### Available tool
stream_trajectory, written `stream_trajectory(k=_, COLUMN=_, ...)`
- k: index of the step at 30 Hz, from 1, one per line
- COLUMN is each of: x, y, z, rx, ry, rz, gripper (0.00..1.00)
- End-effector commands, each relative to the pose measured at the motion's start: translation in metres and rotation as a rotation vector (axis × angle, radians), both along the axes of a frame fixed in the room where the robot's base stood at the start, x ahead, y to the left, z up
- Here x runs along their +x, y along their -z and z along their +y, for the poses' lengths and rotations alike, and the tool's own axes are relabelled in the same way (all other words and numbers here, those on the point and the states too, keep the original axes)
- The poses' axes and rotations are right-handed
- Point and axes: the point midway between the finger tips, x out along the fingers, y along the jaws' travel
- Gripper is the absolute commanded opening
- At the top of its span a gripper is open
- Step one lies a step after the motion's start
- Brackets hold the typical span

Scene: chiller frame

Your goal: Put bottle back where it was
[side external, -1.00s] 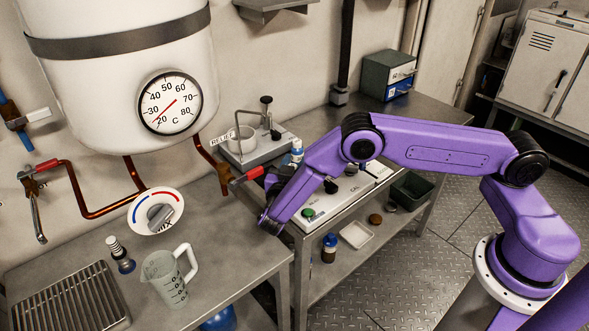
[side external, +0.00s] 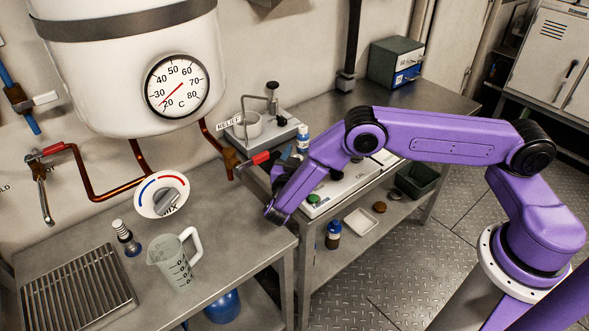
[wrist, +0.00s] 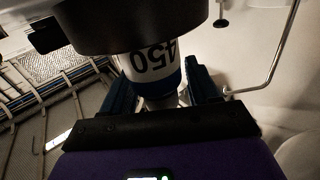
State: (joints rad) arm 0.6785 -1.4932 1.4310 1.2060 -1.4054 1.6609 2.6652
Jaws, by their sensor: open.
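A bottle with a white label marked 450 and a blue band (wrist: 150,72) is at the centre of the wrist view. A wide dark round part hides its upper end there. My gripper (wrist: 160,84) is open, with one dark finger on each side of the bottle. I cannot tell whether either finger touches it. In the side external view a small white and blue bottle (side external: 302,138) shows above my forearm, by the relief stand; it looks like the same bottle. My gripper is mostly hidden behind my arm there.
The relief stand (side external: 262,128) and a red-handled valve (side external: 257,160) are close to my gripper. A jug (side external: 174,262), a small flask (side external: 126,238) and a drain grate (side external: 78,292) occupy the left bench.

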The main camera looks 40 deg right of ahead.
Motion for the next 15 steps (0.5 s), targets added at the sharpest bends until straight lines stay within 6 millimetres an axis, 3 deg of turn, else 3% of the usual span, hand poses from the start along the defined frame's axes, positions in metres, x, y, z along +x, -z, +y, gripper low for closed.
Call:
stream_trajectory(k=5, x=-0.01, y=0.001, z=0.016, rx=-0.001, ry=-0.004, rz=-0.001, gripper=0.6)
stream_trajectory(k=15, x=-0.054, y=0.007, z=0.073, rx=0.0, ry=-0.004, rz=-0.001, gripper=0.6)
